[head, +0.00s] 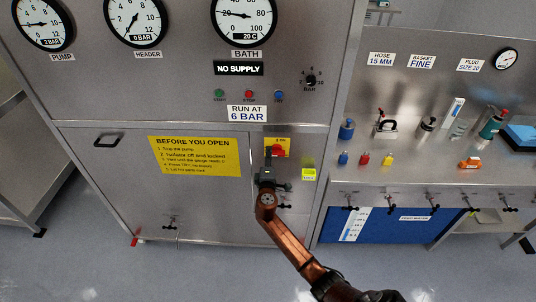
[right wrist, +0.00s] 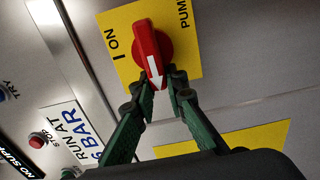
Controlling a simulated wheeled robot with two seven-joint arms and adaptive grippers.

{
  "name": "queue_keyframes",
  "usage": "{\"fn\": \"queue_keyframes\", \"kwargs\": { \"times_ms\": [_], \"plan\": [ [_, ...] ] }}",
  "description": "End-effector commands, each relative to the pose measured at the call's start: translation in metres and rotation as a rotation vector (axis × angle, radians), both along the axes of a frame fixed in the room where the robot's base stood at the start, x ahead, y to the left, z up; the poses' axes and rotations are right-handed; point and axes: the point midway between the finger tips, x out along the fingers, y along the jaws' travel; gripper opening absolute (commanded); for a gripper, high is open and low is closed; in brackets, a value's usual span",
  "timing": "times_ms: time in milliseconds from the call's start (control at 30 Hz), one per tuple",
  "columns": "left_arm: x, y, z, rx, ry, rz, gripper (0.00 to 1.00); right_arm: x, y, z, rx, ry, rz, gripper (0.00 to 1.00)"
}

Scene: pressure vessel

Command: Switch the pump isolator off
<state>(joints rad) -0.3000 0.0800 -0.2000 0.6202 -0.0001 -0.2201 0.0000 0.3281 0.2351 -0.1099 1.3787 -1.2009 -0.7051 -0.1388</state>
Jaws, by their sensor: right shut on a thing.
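The pump isolator is a red rotary handle (right wrist: 146,40) on a yellow plate (right wrist: 190,60), which reads "I ON" and "PUMP". In the right wrist view the handle's white arrow points down toward my fingers, roughly at a right angle to the "I ON" mark. My right gripper (right wrist: 164,86) is shut on the arrow end of the handle, with one green finger on each side. In the head view the isolator (head: 278,149) is partly covered by my right gripper (head: 271,162). Any off mark is hidden or cannot be read. My left gripper is not in view.
The yellow "Before you open" sign (head: 195,156) is left of the isolator. A small yellow-green tag (head: 309,174) is to its right. Push buttons (head: 249,94) and gauges are above. A bench (head: 450,174) with bottles and fittings stands at the right.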

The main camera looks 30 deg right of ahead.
Motion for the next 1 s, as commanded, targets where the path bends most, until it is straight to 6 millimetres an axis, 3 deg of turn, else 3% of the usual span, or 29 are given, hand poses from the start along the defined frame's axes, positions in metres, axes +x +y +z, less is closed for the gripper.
{"fn": "queue_keyframes", "kwargs": {
  "times_ms": [33, 367, 400, 633, 1000],
  "plan": [
    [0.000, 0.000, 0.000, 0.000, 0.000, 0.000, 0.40, -0.004, -0.010, -0.007, -0.003, 0.013, -0.021, 0.00],
    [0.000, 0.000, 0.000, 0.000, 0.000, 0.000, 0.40, -0.004, -0.011, -0.006, -0.005, 0.013, -0.022, 0.00],
    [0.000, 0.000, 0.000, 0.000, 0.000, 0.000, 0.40, -0.004, -0.011, -0.006, -0.005, 0.013, -0.022, 0.15],
    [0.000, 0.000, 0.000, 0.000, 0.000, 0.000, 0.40, -0.004, -0.010, -0.005, -0.004, 0.010, -0.020, 0.30],
    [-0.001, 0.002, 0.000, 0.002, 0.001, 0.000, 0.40, -0.005, 0.001, -0.003, -0.003, 0.006, -0.007, 0.30]
  ]
}}
